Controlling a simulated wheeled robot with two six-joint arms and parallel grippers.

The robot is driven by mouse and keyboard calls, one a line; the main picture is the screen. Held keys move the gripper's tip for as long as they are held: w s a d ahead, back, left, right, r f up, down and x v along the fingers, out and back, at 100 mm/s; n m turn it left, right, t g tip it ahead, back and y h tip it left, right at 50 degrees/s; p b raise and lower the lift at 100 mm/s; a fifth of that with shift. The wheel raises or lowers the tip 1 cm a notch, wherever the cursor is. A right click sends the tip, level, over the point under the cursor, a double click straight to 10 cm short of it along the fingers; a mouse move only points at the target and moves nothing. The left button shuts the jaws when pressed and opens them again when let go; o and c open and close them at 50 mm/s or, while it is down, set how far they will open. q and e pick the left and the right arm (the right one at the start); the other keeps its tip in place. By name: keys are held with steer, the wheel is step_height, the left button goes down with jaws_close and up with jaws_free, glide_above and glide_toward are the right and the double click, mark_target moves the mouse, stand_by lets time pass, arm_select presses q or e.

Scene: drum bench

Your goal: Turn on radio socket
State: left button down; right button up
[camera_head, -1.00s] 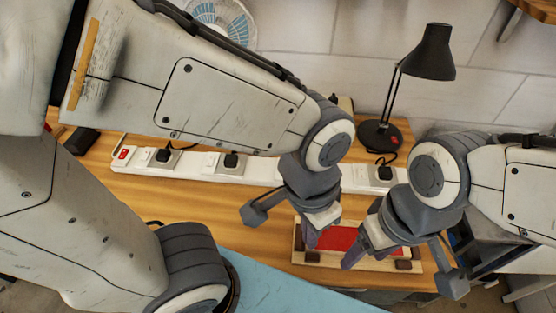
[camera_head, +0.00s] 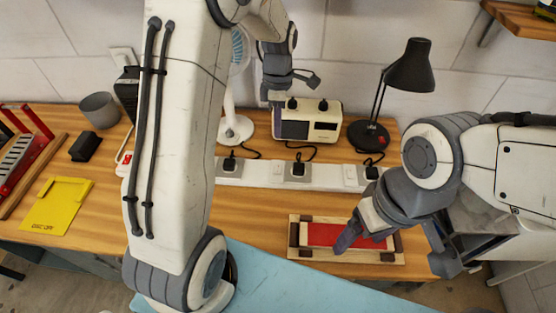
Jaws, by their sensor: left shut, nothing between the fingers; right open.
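A cream radio (camera_head: 322,124) with a dark front panel and black knobs stands at the back of the bench. Its dark cord runs down to a black plug (camera_head: 298,170) in the white power strip (camera_head: 256,172). Pale switches such as this one (camera_head: 277,171) sit beside the plugs; I cannot tell their on or off state. My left gripper (camera_head: 275,98) is shut and empty, pointing down at the radio's upper left; contact is unclear. My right gripper (camera_head: 350,236) is open over the red tray, with nothing seen between its fingers.
A black lamp (camera_head: 410,66) stands right of the radio, a white fan (camera_head: 236,128) left. A wood-framed red tray (camera_head: 325,234) lies in front. A yellow tray (camera_head: 58,205), grey cup (camera_head: 100,110) and black block (camera_head: 86,147) are at left. My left arm hides part of the strip.

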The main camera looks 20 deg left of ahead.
mark_target(278, 172)
arm_select(q)
steer(key=shift+f, duration=0.1)
steer(key=f+p, duration=0.1)
steer(key=f, duration=0.3)
steer(key=s+f+p, duration=0.1)
steer(key=f+p, duration=0.1)
steer(key=f, duration=0.3)
steer(key=f+p, duration=0.1)
steer(key=f, duration=0.3)
steer(key=shift+s+d+f, duration=0.3)
steer(key=shift+s+f, duration=0.05)
arm_select(e)
step_height(278, 172, up, 4)
steer(key=shift+r, duration=0.25)
steer(key=shift+f, duration=0.1)
